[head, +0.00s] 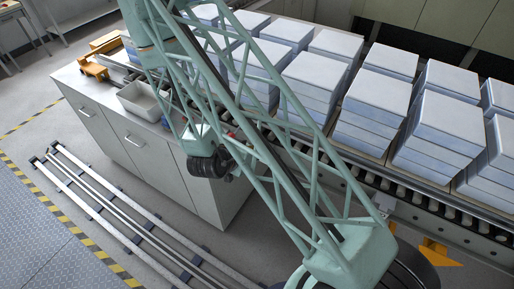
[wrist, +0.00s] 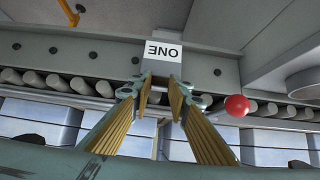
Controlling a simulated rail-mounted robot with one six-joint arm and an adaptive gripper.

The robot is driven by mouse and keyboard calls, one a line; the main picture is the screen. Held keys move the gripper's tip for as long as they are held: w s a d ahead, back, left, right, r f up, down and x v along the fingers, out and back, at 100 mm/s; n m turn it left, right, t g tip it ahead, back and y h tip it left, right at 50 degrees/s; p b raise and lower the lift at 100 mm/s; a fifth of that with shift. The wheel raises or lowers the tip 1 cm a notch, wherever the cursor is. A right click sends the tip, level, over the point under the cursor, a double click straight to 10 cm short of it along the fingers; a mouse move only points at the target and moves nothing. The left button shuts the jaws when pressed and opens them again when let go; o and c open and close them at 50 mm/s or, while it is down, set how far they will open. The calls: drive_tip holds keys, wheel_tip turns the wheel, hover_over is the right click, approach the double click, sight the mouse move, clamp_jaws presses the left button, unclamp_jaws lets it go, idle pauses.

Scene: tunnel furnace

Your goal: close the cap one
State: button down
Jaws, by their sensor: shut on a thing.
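Cap one (wrist: 163,68) is a small light grey block at the conveyor's side rail in the wrist view. It bears a white label reading "ONE" (wrist: 164,51), which appears upside down. My gripper (wrist: 161,90) has its two yellow-padded fingers on either side of the grey piece below the label, shut on it. The fingers hide part of the piece, so I cannot tell how far open the cap stands. In the head view my lattice arm hides the fingertips and the cap.
A red ball-shaped knob (wrist: 237,106) is close to the right of the fingers. Conveyor rollers (wrist: 60,82) run behind. In the head view, stacks of pale blocks (head: 372,97) fill the conveyor, and a white bin (head: 143,101) sits on the grey cabinet (head: 140,147).

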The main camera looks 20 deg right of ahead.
drive_tip(key=shift+f+p, duration=0.25)
drive_tip(key=shift+p, duration=0.1)
drive_tip(key=shift+s+a+f+t+h, duration=0.1)
drive_tip(key=shift+a+f+t+h, duration=0.1)
drive_tip(key=shift+f+t+h, duration=0.95)
drive_tip(key=shift+r+h, duration=0.1)
drive_tip(key=shift+h, duration=0.35)
drive_tip(key=c, duration=2.4)
unclamp_jaws()
drive_tip(key=shift+s+a, duration=0.15)
drive_tip(key=shift+v, duration=5.8)
